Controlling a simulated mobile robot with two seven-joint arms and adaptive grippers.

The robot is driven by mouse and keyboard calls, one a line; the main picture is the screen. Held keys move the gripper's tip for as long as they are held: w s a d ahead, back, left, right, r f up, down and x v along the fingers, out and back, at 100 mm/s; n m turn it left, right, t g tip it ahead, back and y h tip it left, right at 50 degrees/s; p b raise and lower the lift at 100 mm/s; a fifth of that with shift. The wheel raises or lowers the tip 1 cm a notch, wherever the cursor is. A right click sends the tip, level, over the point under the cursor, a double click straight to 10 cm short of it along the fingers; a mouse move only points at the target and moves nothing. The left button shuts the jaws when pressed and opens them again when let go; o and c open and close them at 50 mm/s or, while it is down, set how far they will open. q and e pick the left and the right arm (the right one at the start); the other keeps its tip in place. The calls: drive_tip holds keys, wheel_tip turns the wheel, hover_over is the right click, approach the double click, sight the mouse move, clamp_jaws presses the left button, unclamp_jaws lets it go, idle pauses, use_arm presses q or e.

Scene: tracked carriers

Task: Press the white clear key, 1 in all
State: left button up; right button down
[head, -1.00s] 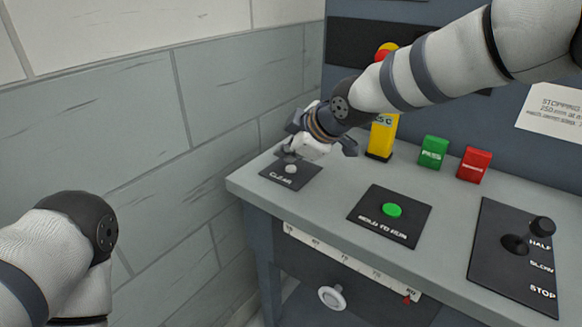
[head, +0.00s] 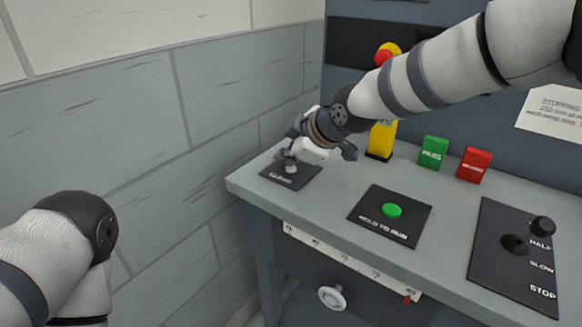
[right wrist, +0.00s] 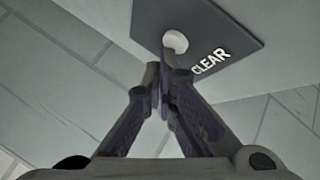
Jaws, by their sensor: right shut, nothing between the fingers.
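The white clear key (head: 291,169) stands on a black plate (head: 303,178) marked CLEAR, at the left end of the console top. It also shows in the right wrist view (right wrist: 176,42), just beyond my fingertips. My right gripper (head: 289,158) is shut and empty, with its fingertips at the key. In the right wrist view the closed fingertips (right wrist: 163,62) are right by the key's edge; I cannot tell if they touch it. My left arm shows at the lower left of the head view, but its gripper is not in view.
A green hold-to-run button (head: 392,211) and a black lever (head: 541,227) sit to the right on the console (head: 335,222). Green (head: 433,152) and red (head: 474,164) blocks and a yellow post (head: 381,141) stand behind. A block wall (head: 130,120) is close on the left.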

sight(289, 169)
drive_tip(key=shift+f, duration=0.45)
idle(0.5)
use_arm(q)
drive_tip(key=shift+w+r, duration=0.2)
use_arm(e)
drive_tip(key=shift+r, duration=0.9)
drive_tip(key=shift+r+p, duration=0.55)
drive_tip(key=shift+r, duration=2)
use_arm(q)
drive_tip(key=shift+w+r, duration=0.45)
use_arm(e)
drive_tip(key=shift+f, duration=0.1)
